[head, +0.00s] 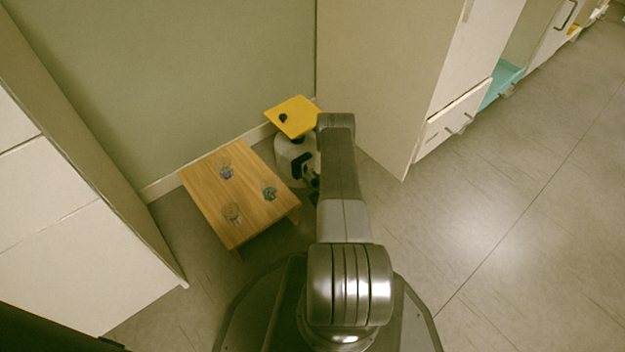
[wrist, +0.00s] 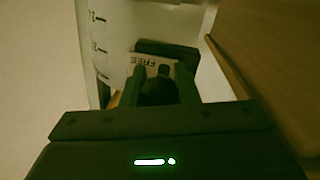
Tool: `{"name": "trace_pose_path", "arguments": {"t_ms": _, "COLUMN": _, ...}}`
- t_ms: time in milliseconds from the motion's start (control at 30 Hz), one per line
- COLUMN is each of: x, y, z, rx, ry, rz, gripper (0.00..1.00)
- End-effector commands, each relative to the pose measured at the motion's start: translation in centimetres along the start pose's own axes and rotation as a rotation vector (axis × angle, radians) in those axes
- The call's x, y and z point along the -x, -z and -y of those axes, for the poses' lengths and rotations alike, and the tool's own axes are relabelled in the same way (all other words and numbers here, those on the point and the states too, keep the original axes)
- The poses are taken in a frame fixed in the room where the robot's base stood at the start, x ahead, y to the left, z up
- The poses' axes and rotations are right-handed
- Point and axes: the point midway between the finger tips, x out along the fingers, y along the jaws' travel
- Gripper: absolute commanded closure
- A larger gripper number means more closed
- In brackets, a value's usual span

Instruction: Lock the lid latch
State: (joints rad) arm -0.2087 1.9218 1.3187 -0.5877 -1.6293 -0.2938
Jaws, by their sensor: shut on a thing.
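A pale rounded container (head: 287,150) stands beside the wooden table, partly hidden by my arm. Its dark latch (head: 300,166) is on the side facing my gripper (head: 312,184). In the wrist view, the container's pale wall (wrist: 125,40) carries dark scale marks. The latch's dark plate (wrist: 180,50) shows above a light label (wrist: 152,62) that reads FREE upside down. My gripper (wrist: 160,80) is shut on the black latch knob (wrist: 158,93), with one finger on each side. A yellow square panel (head: 300,108) with a black knob sits above the container.
A low wooden table (head: 215,190) stands left of the container and holds several small glass items. It also shows at the right of the wrist view (wrist: 265,50). A wall is behind, and a tall pale cabinet (head: 375,80) is at the right. The right floor is clear.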

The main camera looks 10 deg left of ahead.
Motion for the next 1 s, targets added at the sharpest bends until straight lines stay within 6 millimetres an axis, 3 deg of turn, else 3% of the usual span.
{"name": "trace_pose_path", "arguments": {"t_ms": 1000, "x": 0.5, "y": 3.6, "z": -0.9, "rx": 0.086, "ry": 0.174, "rz": 0.717, "gripper": 1.0}}
